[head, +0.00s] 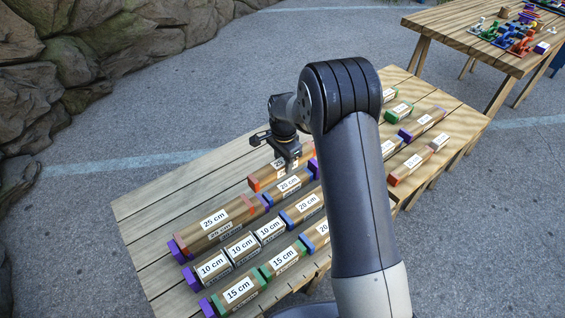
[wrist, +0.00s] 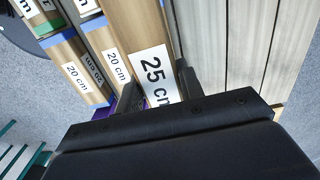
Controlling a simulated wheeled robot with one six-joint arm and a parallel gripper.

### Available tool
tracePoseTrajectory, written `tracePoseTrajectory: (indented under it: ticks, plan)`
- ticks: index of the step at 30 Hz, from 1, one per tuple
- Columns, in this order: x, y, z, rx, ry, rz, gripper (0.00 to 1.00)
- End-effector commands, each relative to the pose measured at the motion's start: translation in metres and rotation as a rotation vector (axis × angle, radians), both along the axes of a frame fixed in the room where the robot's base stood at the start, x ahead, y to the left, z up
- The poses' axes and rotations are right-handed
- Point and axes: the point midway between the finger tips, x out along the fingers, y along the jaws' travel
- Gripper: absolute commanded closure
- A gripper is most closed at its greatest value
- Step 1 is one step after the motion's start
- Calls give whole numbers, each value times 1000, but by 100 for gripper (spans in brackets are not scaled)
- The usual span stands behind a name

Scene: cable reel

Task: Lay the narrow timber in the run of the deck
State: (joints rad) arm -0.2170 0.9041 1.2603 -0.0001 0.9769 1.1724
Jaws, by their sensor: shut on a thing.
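My gripper (head: 290,163) points down over the wooden deck table. It is shut on a brown timber (head: 265,177) with orange-red ends. The wrist view shows the fingers (wrist: 158,92) on either side of this timber (wrist: 137,38), whose label reads 25 cm. It lies along the back of the nearest run, beside a blue-ended 20 cm timber (head: 289,185). I cannot tell whether it is lifted or resting. In that run, a 25 cm timber (head: 215,222) with red ends sits between the 20 cm timber and a purple end block (head: 178,247). My arm hides the middle.
Two more runs hold 10 cm timbers (head: 241,246) and 15 cm timbers (head: 284,260). More timbers (head: 421,125) lie at the far right of the deck table (head: 140,208). Its back-left planks are bare. A second table (head: 450,32) with small coloured parts stands behind.

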Motion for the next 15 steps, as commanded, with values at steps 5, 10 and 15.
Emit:
tracePoseTrajectory:
  ticks: [5, 10, 15]
  plan:
    - [2, 4, -5, -1, 1, -25, 92]
    - [2, 3, -15, 0, 0, -25, 92]
    - [1, 3, -33, -1, 1, -24, 92]
